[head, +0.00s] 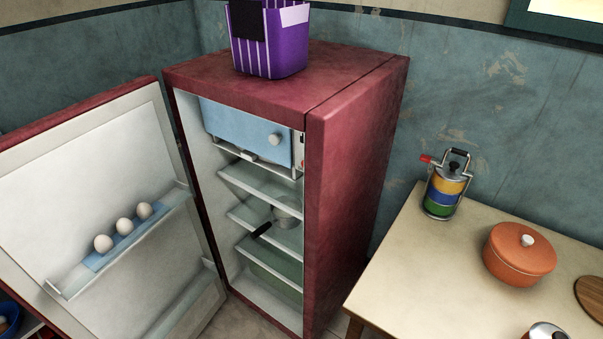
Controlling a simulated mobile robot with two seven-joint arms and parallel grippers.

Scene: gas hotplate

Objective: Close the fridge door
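A dark red fridge (345,165) stands in the middle of the head view. Its door (85,170) is swung wide open to the left, with the white inner side facing me. Three eggs (124,226) sit on a blue holder on a door shelf. Inside the fridge are a light blue freezer flap (243,130) with a round knob, several shelves and a pan (287,216) with a dark handle. Neither of my grippers shows in the head view.
A purple striped container (268,50) stands on top of the fridge. At the right, a table (400,265) holds a tiered lunch tin (446,190), an orange lidded pot (519,254) and a round wooden board (592,297). A blue bowl (10,314) shows at the lower left.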

